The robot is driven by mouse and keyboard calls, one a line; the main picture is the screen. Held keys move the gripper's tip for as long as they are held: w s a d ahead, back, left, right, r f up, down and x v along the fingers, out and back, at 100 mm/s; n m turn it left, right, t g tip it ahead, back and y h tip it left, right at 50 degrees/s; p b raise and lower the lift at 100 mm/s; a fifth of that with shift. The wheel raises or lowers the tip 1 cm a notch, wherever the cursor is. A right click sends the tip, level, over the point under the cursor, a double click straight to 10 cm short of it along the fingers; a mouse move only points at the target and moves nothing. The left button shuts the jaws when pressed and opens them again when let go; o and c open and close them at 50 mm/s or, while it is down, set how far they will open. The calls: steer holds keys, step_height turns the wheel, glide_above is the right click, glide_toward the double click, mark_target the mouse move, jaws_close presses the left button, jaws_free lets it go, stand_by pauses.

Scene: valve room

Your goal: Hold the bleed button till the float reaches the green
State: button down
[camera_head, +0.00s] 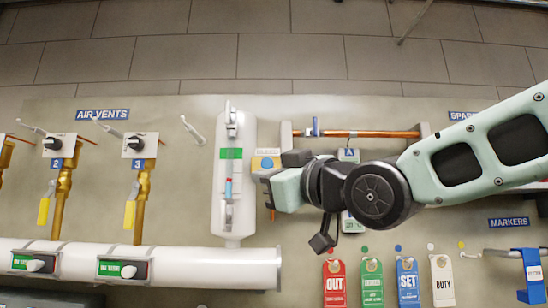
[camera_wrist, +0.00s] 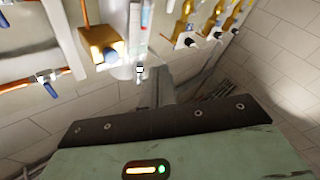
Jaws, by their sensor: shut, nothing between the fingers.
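The bleed button (camera_head: 267,163) is a blue disc on a yellow box, right of the white float chamber (camera_head: 221,205). In the wrist view the button (camera_wrist: 112,54) shows on its orange-yellow box, upper left. The chamber's sight tube holds a small red float (camera_head: 228,182) above blue. It sits below the green band (camera_head: 231,154). My gripper (camera_head: 268,190) is shut and empty, just below the button in the head view. Its grey fingers (camera_wrist: 155,88) show in the wrist view, apart from the button. I cannot tell their exact distance from the panel.
A white horizontal pipe (camera_head: 200,265) runs below the chamber. A copper pipe (camera_head: 375,134) lies to the upper right. Air vents with brass valves (camera_head: 141,190) stand at left. Coloured tags (camera_head: 372,282) hang at lower right. A lever (camera_head: 193,130) sticks out left of the chamber.

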steer(key=shift+n+t+y, duration=0.4)
steer(key=shift+y, duration=0.1)
steer(key=r, duration=0.3)
steer(key=d+r, duration=0.1)
steer(key=shift+s+r, duration=0.25)
steer(key=shift+s, duration=0.1)
steer(key=shift+w+p, duration=0.1)
steer(key=shift+p, duration=0.2)
steer(key=p, duration=0.5)
glide_toward(262, 161)
steer(key=shift+w+a+r, duration=0.3)
steer(key=shift+w+a, duration=0.2)
steer(key=shift+a, duration=0.2)
steer(key=shift+w+a+r, duration=0.3)
steer(key=shift+w+a, duration=0.2)
steer(key=shift+a, duration=0.2)
steer(key=shift+w+a+r, duration=0.3)
steer(key=shift+w+a, duration=0.15)
steer(key=shift+a, duration=0.3)
steer(key=shift+w, duration=0.1)
steer(key=shift+w, duration=0.35)
steer(key=shift+w, duration=0.45)
stand_by(1.3)
